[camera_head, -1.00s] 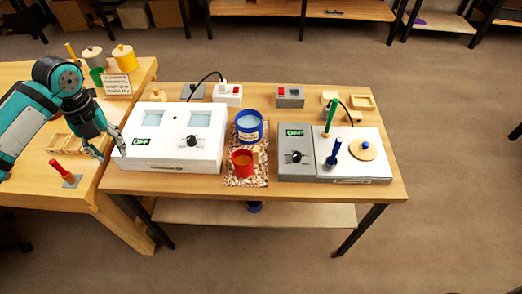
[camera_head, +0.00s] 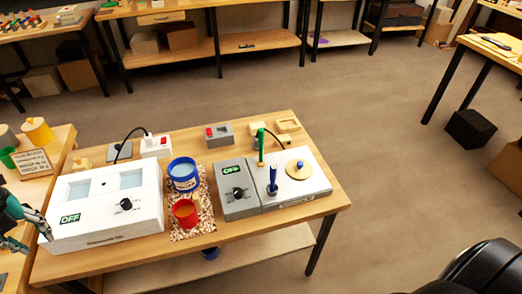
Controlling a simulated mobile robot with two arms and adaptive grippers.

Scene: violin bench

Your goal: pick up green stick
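The green stick (camera_head: 261,147) stands upright at the back left of the white hotplate-like unit (camera_head: 306,186) on the right part of the bench. A shorter blue stick (camera_head: 272,180) stands in front of it. My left gripper (camera_head: 32,243) is at the left edge of the view, by the left end of the white box. Its black fingers look spread apart with nothing between them, and part of it is cut off. It is far to the left of the green stick. My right gripper is not in view.
A white box (camera_head: 95,230) marked OFF fills the bench's left part. A blue pot (camera_head: 184,174) and a red pot (camera_head: 185,212) stand between it and the grey control box (camera_head: 234,204). A round wooden disc (camera_head: 299,169) with a blue knob lies right of the green stick.

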